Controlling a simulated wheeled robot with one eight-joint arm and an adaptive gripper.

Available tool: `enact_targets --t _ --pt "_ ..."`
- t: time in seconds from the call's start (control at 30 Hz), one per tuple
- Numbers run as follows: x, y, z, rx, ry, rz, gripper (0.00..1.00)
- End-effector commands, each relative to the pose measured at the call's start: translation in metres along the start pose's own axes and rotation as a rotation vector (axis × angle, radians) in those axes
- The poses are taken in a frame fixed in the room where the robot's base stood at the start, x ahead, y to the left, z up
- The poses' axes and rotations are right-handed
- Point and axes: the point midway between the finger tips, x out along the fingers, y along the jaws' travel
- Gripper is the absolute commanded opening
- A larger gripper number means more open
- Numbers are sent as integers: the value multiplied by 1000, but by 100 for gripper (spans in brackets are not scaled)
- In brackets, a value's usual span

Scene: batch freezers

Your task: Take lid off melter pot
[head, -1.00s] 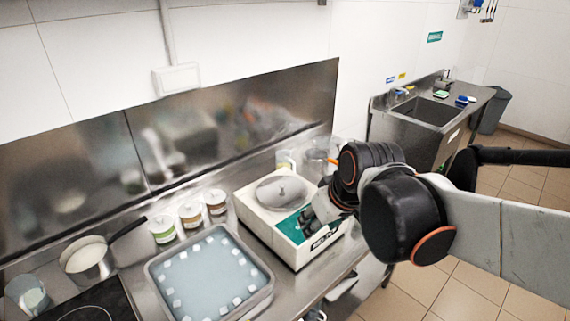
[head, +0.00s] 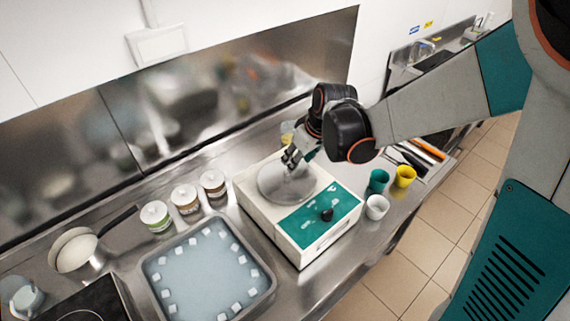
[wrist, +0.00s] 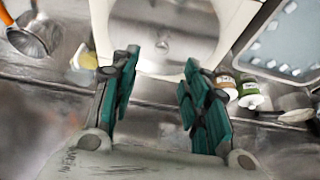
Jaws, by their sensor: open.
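The melter is a white box (head: 322,240) with a teal front panel and a black knob on the steel counter. Its round metal lid (head: 272,183) sits on top of the melter, and a small knob at its middle shows in the wrist view (wrist: 162,46). My gripper (head: 291,158) is over the back part of the lid in the head view. In the wrist view my gripper (wrist: 158,75) has its teal fingers wide apart, with the lid ahead of and between them. Nothing is between the fingers. Whether the fingertips touch the lid cannot be told.
An ice-filled tray (head: 272,284) stands left of the melter. Several lidded tubs (head: 186,199) line up behind the tray. A saucepan (head: 78,254) stands farther left. Teal, yellow and white cups (head: 376,207) are right of the melter. A steel splashback (head: 240,100) rises behind.

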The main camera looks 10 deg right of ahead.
Motion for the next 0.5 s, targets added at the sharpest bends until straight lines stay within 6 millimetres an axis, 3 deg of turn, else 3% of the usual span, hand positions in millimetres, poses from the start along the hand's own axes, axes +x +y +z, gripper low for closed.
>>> enact_targets --t 0.2,0.5 --pt "33 0 0 -1 0 0 42" --pt "52 -1 -1 -1 0 0 42"
